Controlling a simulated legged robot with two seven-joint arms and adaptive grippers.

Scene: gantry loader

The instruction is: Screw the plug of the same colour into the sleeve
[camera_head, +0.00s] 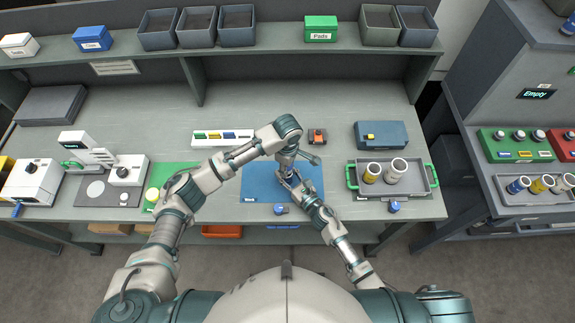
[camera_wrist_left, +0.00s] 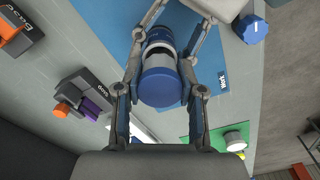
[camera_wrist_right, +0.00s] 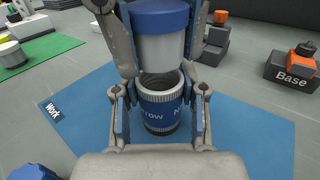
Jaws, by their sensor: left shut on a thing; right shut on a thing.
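A plug with a blue cap and grey body (camera_wrist_right: 160,38) is held upright by my left gripper (camera_head: 287,163). Its blue cap faces the camera in the left wrist view (camera_wrist_left: 160,88). My left gripper is shut around the plug. A blue-banded sleeve with pale rims (camera_wrist_right: 160,112) stands below it, over the blue mat (camera_head: 258,182). My right gripper (camera_wrist_right: 160,122) is shut on the sleeve from the side. In the right wrist view part of the sleeve's open mouth shows just under the plug. Whether the plug touches the rim I cannot tell. Fingers hide parts of both.
A grey tray (camera_head: 420,186) with yellow-banded and grey sleeves stands right of the mat. A base with an orange top (camera_head: 317,136) and a blue case (camera_head: 381,135) stand behind.

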